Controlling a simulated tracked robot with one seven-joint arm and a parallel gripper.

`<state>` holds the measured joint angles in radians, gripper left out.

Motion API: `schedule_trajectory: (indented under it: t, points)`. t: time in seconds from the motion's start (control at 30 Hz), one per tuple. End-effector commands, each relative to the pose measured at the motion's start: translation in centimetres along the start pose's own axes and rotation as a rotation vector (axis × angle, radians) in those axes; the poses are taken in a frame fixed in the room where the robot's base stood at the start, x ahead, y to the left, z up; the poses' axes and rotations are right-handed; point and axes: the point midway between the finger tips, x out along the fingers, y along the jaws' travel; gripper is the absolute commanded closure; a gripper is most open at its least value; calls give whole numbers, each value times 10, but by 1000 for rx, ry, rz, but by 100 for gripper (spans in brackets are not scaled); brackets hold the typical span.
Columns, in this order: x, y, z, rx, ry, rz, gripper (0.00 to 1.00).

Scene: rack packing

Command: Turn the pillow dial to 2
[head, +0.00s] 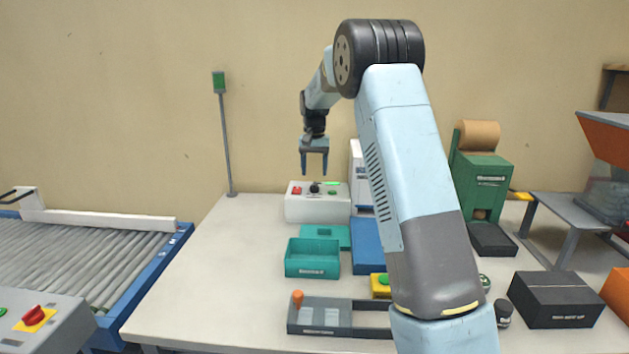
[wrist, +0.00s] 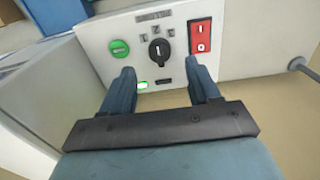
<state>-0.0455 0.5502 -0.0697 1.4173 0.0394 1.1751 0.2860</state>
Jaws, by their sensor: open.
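The pillow dial, a round black knob, sits on the white control box. The knob (wrist: 160,50) shows in the wrist view with small dark position marks above it; which mark it points to I cannot tell for sure. In the head view the control box (head: 307,208) stands at the back of the table, with the black knob (head: 314,188) on top. My gripper (head: 314,172) is open and points down just above the knob. In the wrist view my gripper (wrist: 162,74) has its two blue fingers apart, with the knob between and slightly beyond the fingertips. Nothing is held.
A green button (wrist: 119,48) and a red rocker switch (wrist: 200,37) flank the knob. A lit green lamp (wrist: 142,86) is close to the fingers. A teal bin (head: 312,262) stands in front of the box. The table's left part is clear.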

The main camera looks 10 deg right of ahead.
Motion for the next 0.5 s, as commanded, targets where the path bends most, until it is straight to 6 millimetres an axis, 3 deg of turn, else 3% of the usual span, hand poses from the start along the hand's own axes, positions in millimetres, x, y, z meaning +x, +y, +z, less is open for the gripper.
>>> schedule_trajectory:
  t: [0.3,0.5]
  points:
    - [-60,0,0,0,3,-1,39]
    - [-78,0,0,0,0,0,39]
